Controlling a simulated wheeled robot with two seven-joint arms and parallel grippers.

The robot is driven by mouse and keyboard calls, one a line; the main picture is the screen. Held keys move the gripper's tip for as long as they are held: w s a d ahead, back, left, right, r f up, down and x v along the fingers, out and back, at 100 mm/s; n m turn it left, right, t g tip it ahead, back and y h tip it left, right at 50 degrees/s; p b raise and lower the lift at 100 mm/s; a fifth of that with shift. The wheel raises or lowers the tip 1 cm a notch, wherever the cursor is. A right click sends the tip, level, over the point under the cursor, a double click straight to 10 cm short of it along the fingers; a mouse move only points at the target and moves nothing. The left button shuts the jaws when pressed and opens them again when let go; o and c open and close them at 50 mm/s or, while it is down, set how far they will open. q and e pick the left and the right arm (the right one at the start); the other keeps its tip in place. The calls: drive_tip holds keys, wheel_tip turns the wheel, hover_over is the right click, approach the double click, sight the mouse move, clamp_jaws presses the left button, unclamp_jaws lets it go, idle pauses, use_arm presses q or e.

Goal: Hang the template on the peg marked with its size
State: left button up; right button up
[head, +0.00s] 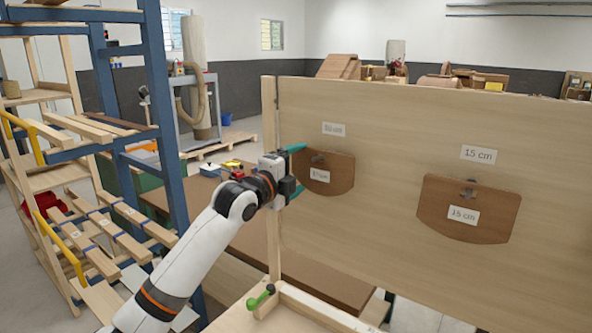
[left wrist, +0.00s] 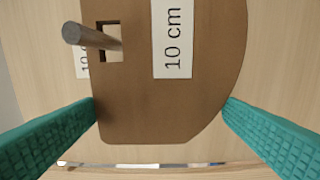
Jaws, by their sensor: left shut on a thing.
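A brown template (head: 340,172) with a rounded lower edge is at the left part of the upright wooden board (head: 390,130). In the left wrist view its label reads 10 cm. A grey peg (left wrist: 90,37) shows through its square hole, and the template lies close to the board. Whether it touches the board I cannot tell. My right gripper is out of view.
A larger brown template (head: 430,205) marked 15 cm hangs on a peg (head: 468,183) at the right, under a 15 cm label (head: 478,154). A blue rack (head: 165,120) with wooden pieces stands left of my arm. A green-handled clamp (head: 262,296) sits at the board's foot.

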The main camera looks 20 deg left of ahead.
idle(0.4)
use_arm(q)
drive_tip(key=o, duration=0.7)
drive_tip(key=shift+o, duration=0.2)
drive_tip(key=shift+f, duration=0.1)
